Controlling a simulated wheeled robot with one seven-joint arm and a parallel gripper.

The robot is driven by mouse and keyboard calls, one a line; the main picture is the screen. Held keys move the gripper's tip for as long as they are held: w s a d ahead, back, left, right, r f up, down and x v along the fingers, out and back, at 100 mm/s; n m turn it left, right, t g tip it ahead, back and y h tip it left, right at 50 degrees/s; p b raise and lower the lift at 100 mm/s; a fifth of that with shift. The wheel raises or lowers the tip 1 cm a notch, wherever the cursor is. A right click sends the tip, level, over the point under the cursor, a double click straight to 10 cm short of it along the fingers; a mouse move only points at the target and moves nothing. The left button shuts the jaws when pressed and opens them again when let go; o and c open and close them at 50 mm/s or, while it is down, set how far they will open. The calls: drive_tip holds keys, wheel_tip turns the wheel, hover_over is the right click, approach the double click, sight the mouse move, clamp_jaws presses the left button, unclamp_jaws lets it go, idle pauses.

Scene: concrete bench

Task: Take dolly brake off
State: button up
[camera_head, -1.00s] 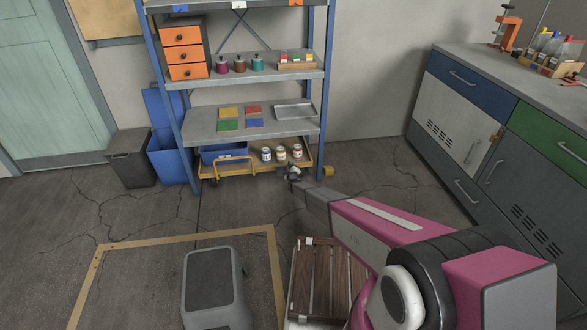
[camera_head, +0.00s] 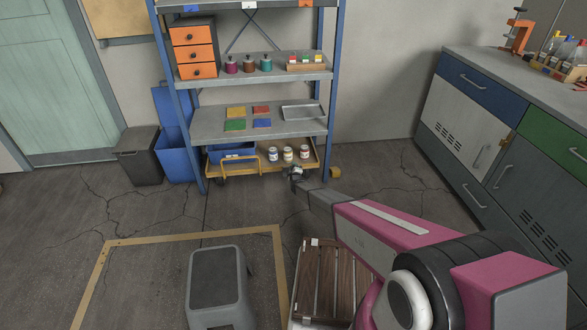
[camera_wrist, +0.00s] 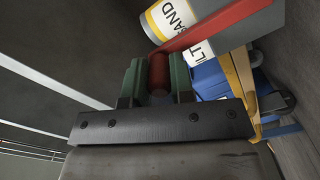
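The yellow dolly (camera_head: 262,172) stands under the lowest shelf of the rack, with a blue bin (camera_head: 229,155) and jars on it. My gripper (camera_head: 294,174) is low at its front right side. In the wrist view my gripper (camera_wrist: 157,80) has its two green fingers on either side of a dark red cylindrical grip (camera_wrist: 158,72), which fills the gap between them. A red bar (camera_wrist: 222,26) runs from behind this grip to the upper right, in front of the jars. The dolly's yellow edge (camera_wrist: 238,72) shows at the right. The brake's base is hidden.
Jars labelled SAND (camera_wrist: 172,18) and, partly hidden, LT (camera_wrist: 202,50) stand close behind the red bar. The rack's blue post (camera_head: 333,95) is just right of my gripper. A grey step stool (camera_head: 217,280) and a wooden slatted thing (camera_head: 330,280) are nearer on the floor.

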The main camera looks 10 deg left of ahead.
drive_tip(key=o, duration=0.4)
drive_tip(key=shift+a, duration=0.1)
drive_tip(key=shift+s, duration=0.1)
drive_tip(key=v, duration=1)
drive_tip(key=shift+s, duration=0.3)
